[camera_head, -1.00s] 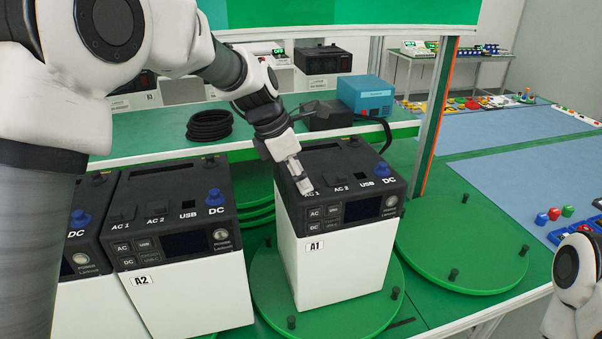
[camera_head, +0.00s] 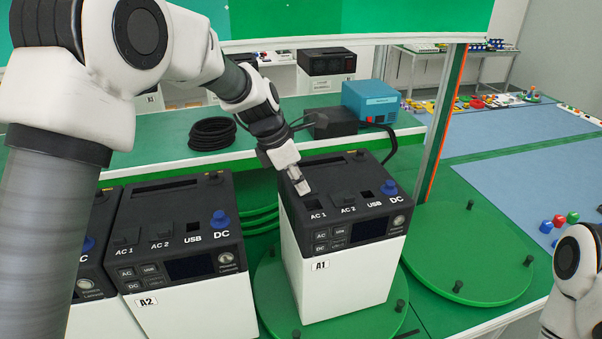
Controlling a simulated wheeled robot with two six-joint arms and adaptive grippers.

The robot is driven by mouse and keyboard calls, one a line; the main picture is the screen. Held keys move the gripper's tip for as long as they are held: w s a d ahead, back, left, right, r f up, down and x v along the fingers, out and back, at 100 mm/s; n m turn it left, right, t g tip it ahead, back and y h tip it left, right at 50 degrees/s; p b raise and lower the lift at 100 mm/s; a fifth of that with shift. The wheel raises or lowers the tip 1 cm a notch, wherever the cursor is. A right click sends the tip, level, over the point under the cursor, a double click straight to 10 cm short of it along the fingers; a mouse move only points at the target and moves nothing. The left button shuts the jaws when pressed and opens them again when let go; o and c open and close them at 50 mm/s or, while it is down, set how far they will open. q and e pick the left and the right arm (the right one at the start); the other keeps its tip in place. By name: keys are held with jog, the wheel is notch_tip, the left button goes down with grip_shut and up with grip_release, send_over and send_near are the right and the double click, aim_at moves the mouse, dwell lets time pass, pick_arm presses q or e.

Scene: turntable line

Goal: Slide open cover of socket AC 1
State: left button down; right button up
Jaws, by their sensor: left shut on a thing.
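The power station A1 (camera_head: 340,275) is a white box with a black top, standing on a green round turntable (camera_head: 268,305). Its top bears AC 1, AC 2, a USB port and a blue DC knob. My left gripper (camera_head: 302,188) points down at the AC 1 place and is shut on the AC 1 cover, which its fingers mostly hide. A dark square opening, socket AC 1 (camera_head: 313,203), shows between the fingertips and the AC 1 label. The AC 2 cover (camera_head: 345,198) lies over its socket. My right gripper is out of view.
Station A2 (camera_head: 190,312) stands close on the left, with another station beyond it. Behind are a coiled black cable (camera_head: 211,133), a black adapter (camera_head: 335,122) and a blue box (camera_head: 370,101). An empty green turntable (camera_head: 470,255) lies to the right.

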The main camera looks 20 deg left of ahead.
pick_arm(q)
jog(key=shift+w+a+f, duration=0.1)
jog(key=shift+w+a, duration=0.2)
jog(key=shift+w, duration=0.1)
jog(key=shift+s, duration=0.3)
jog(key=c, duration=1.6)
grip_release()
jog(key=shift+d, duration=0.1)
jog(key=o, duration=0.3)
jog(key=shift+d, duration=0.15)
jog(key=shift+w+d+f, duration=0.1)
jog(key=shift+w+d, duration=0.05)
jog(key=shift+w, duration=0.15)
jog(key=shift+s+a+r, duration=0.1)
jog(key=shift+a+r, duration=0.1)
jog(key=shift+r, duration=0.1)
jog(key=v, duration=1.1)
jog(key=shift+r, duration=0.2)
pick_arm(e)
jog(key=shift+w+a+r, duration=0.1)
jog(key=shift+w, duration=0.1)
